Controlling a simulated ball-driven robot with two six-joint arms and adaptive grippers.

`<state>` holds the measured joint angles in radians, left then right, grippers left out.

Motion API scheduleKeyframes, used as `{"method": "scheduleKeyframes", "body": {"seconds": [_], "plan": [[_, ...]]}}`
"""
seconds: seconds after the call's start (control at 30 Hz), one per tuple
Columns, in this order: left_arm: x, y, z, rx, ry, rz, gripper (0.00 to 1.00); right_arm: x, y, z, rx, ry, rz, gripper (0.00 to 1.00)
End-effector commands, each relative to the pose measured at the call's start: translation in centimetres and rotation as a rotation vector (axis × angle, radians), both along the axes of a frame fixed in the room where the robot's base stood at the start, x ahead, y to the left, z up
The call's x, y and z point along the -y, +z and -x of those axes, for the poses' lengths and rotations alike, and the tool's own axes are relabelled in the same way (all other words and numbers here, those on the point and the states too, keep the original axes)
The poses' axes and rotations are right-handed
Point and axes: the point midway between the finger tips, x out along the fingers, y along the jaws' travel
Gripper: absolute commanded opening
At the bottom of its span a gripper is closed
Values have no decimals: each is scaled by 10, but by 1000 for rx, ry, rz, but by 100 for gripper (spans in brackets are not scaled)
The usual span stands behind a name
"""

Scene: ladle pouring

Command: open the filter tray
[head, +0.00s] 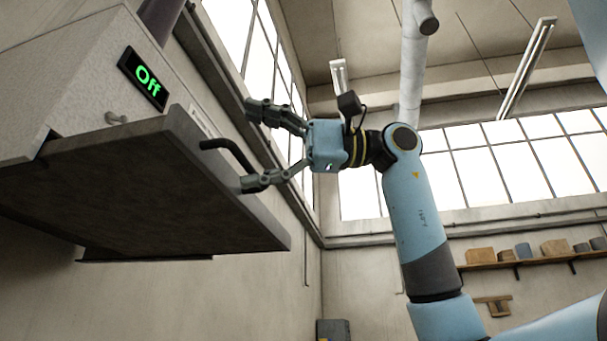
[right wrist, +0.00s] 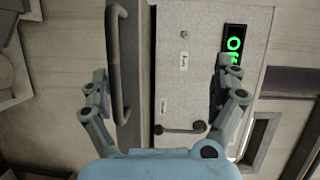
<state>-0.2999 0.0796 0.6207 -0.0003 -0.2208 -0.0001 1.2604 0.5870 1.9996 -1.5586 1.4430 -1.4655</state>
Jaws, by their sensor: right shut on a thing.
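The filter tray (head: 130,185) is a wide dark slab under a pale housing, seen from below in the head view. Its curved dark handle (head: 225,150) stands off the front edge; in the right wrist view the handle (right wrist: 117,60) is a long upright bar. My right gripper (head: 262,148) is at the handle. Its fingers are far apart, with the lower fingertip against the handle's near end. In the right wrist view the left finger of the gripper (right wrist: 160,82) is beside the bar, and the exact contact is unclear. My left gripper is out of view.
The pale housing (head: 75,75) carries a green "Off" display (head: 145,77) and a small knob (head: 116,118). A dark bar with round ends (right wrist: 180,128) sits on its face in the wrist view. A shelf with boxes (head: 530,261) is on the far wall.

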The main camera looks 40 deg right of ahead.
Motion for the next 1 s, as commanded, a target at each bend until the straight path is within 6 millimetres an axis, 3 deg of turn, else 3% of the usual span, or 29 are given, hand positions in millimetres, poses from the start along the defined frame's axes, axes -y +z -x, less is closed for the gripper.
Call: {"method": "scheduleKeyframes", "body": {"seconds": [0.27,0.77,0.87,1.0], "plan": [[1,-17,1,-2,0,1,0,20,-2,11,10,-5,-8,57],[1,-42,4,-7,0,1,0,53,-8,30,10,-6,-11,45],[0,-46,5,-8,1,1,0,60,-10,33,7,-4,-10,34],[0,-53,6,-9,1,1,0,68,-13,39,5,-3,-8,34]]}}
